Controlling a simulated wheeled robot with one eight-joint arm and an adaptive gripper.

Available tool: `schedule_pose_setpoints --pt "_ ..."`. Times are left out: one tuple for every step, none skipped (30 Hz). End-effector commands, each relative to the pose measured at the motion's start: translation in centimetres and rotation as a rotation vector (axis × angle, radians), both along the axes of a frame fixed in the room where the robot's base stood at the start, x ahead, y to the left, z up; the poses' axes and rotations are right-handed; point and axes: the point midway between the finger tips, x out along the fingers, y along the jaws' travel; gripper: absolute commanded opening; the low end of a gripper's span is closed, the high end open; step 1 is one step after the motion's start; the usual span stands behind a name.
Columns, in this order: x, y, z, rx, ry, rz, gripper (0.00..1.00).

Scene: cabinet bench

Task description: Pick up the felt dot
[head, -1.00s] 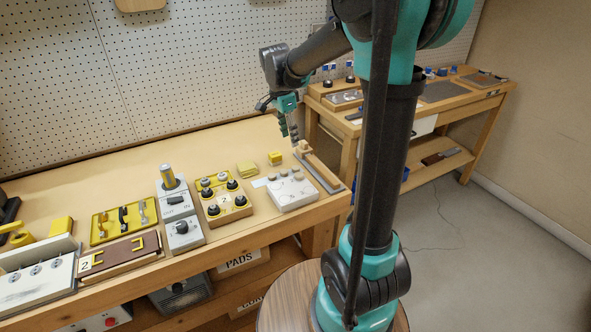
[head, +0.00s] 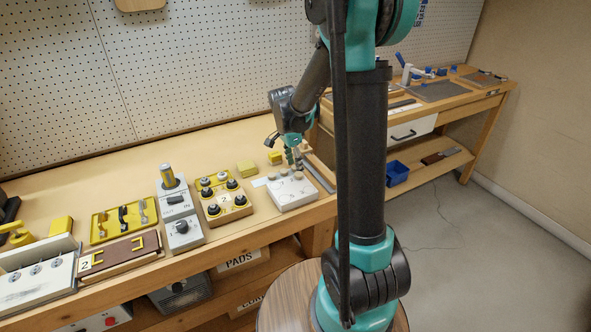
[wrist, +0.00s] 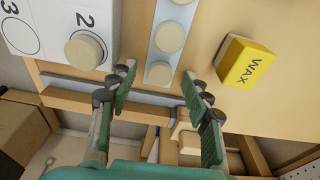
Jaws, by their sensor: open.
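Several round beige felt dots lie on a pale blue-white strip; one felt dot (wrist: 158,73) shows between my fingertips in the wrist view, and another felt dot (wrist: 170,38) is beyond it. A further beige dot (wrist: 86,50) sits on the white numbered board (wrist: 52,12), by the figure 2. My gripper (wrist: 158,78) is open, its two green fingers spread on either side of the strip's nearest dot. I cannot tell how far above the dot they are. In the head view my gripper (head: 294,163) is low over the back right of the white board (head: 295,195).
A yellow WAX block (wrist: 247,64) lies right of the strip in the wrist view. A grey bar (wrist: 75,86) on wood runs near the fingers. In the head view, a wooden block with dark knobs (head: 240,203) stands left of the board. The bench behind the fixtures is largely clear.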

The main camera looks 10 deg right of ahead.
Motion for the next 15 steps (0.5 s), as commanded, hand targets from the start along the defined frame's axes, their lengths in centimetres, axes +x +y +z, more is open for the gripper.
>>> schedule_pose_setpoints --pt "0.01 -0.03 -0.12 0.0 0.0 0.0 0.49" --pt "0.0 -0.03 -0.14 0.0 0.0 0.0 0.49" --pt "0.0 -0.02 -0.14 0.0 0.0 0.0 0.49" --pt "0.0 -0.02 -0.13 0.0 0.0 0.0 0.49" --pt "-0.01 -0.02 -0.13 0.0 0.0 0.0 0.49" --pt "-0.01 -0.02 -0.12 0.0 0.0 0.0 0.49" --pt "-0.01 -0.02 -0.12 0.0 0.0 0.0 0.48" --pt "0.0 -0.02 -0.12 0.0 0.0 0.0 0.44" --pt "-0.01 -0.02 -0.11 0.0 0.0 0.0 0.39" --pt "-0.02 -0.01 -0.11 0.0 0.0 0.0 0.36" --pt "-0.02 -0.01 -0.11 0.0 0.0 0.0 0.32" --pt "-0.02 -0.01 -0.11 0.0 0.0 0.001 0.27" --pt "-0.02 -0.01 -0.11 0.0 0.0 0.001 0.23" --pt "-0.02 -0.01 -0.1 0.0 0.0 0.001 0.2" --pt "-0.02 -0.01 -0.1 0.0 0.0 0.001 0.15"
